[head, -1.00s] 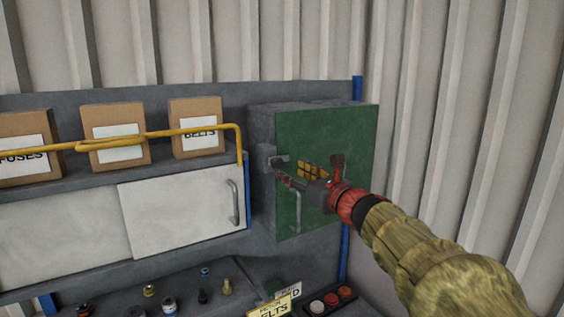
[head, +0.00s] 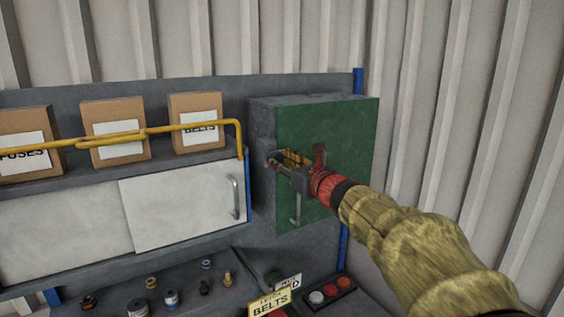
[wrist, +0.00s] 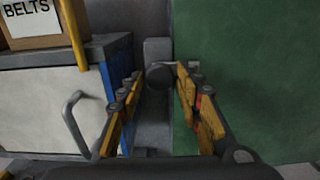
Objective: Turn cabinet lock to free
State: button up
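The cabinet is a grey box with a green door (head: 345,140), at the right of the bench in the head view. The green door (wrist: 250,80) fills the right of the wrist view. At its left edge is a grey lock block (wrist: 157,50) with a dark round knob (wrist: 159,77). My gripper (head: 280,160) is at the door's left edge and hides most of the lock in the head view. In the wrist view my gripper (wrist: 161,73) is open, with one finger on each side of the knob. The right fingertip looks very near the knob; contact is unclear.
A grey handle (head: 296,207) stands out from the green door below my gripper. A white sliding panel (head: 185,208) with a handle and a yellow rail (head: 190,127) lie to the left. Buttons (head: 331,290) and small parts are below.

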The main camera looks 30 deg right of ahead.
jog(key=c, duration=0.8)
jog(key=shift+b, duration=0.55)
jog(key=n+b, duration=0.2)
jog(key=b, duration=0.1)
jog(key=shift+f, duration=0.25)
jog(key=n+b, duration=0.3)
jog(key=b, duration=0.3)
jog(key=shift+n, duration=0.3)
jog(key=n+b, duration=0.6)
jog(key=b, duration=0.2)
jog(key=shift+b, duration=0.35)
jog(key=n+b, duration=0.3)
jog(key=shift+n+b, duration=0.35)
jog(key=shift+n, duration=0.05)
jog(key=shift+r+n+b, duration=0.2)
jog(key=shift+n+b, duration=0.95)
jog(key=shift+n, duration=0.05)
